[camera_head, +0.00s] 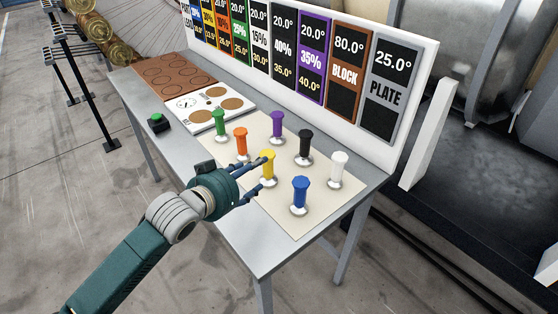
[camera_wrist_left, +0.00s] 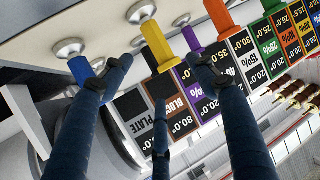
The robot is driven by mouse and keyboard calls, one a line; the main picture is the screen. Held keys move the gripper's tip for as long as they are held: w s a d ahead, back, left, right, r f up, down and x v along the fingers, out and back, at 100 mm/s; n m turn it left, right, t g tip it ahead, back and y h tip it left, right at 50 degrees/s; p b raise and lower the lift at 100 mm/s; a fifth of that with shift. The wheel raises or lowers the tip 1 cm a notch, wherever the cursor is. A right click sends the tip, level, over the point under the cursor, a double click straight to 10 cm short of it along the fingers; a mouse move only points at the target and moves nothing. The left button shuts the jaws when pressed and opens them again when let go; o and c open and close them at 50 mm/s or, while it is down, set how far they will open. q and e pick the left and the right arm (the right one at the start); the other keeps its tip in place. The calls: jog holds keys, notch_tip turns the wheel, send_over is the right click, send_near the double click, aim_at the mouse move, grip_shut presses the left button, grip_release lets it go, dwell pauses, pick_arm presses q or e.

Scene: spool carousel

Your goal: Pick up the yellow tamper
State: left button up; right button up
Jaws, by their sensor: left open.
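The yellow tamper (camera_head: 267,165) stands upright on a cream mat (camera_head: 318,218) on the table, its metal base partly hidden by my gripper in the head view. My left gripper (camera_head: 264,174) is open, its fingers at the near side of the yellow tamper. In the left wrist view the yellow handle (camera_wrist_left: 157,43) shows between the spread fingers of the left gripper (camera_wrist_left: 160,70), toward their tips. I cannot tell whether any finger touches it. My right gripper is not in view.
Around it stand the orange (camera_head: 240,143), green (camera_head: 220,124), purple (camera_head: 277,124), black (camera_head: 305,145), white (camera_head: 338,167) and blue (camera_head: 300,191) tampers. The blue one is close by. A sign board (camera_head: 395,145) rises behind. A green button (camera_head: 156,120) sits at the table's left.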

aim_at(268, 163)
pick_arm(q)
jog(key=p+x, duration=0.2)
jog(key=x, duration=0.8)
jog(key=shift+w+d+f, duration=0.15)
jog(key=shift+w, duration=0.2)
jog(key=c, duration=1.2)
jog(key=shift+c, duration=0.7)
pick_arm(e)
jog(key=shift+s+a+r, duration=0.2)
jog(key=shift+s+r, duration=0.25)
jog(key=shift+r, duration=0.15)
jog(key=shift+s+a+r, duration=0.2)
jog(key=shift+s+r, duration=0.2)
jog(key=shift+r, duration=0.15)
